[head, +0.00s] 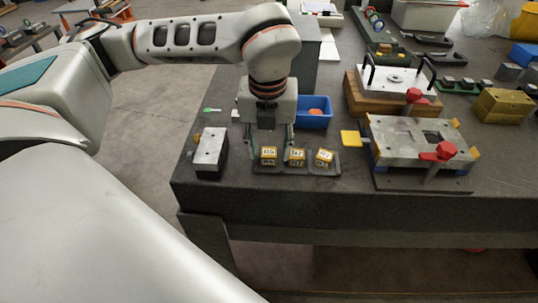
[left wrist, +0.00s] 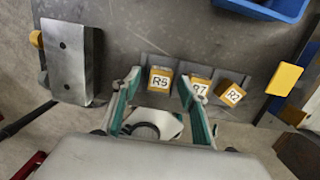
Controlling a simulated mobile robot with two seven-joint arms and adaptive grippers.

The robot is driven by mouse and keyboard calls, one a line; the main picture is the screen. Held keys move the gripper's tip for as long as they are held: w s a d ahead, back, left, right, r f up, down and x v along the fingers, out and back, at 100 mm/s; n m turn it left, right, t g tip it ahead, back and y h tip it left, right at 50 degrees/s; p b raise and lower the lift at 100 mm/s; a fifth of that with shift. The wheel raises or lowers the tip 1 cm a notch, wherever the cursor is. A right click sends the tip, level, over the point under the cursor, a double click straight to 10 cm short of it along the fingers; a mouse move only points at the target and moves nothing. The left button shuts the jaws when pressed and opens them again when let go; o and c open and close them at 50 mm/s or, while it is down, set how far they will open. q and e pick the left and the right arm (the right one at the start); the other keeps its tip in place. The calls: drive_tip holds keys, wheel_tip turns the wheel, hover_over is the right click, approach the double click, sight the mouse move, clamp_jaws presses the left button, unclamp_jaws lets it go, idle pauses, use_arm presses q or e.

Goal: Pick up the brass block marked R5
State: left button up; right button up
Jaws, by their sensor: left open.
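The brass block marked R5 (left wrist: 160,80) is the leftmost of three small brass blocks with white labels; it also shows in the head view (head: 268,156). The R7 block (left wrist: 199,88) stands beside it, and a third block (left wrist: 232,94), its label hard to read, is further right. My left gripper (head: 269,142) points down at the row, open and empty. In the left wrist view its fingertips (left wrist: 158,76) lie either side of R5, the right one towards the gap before R7. I cannot tell how far down they reach. My right gripper is not in view.
The blocks sit on a dark tray (head: 333,169) near the table's front edge. A grey metal block (head: 209,148) stands left, a blue bin (head: 313,118) behind.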

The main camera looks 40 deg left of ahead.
use_arm(q)
clamp_jaws()
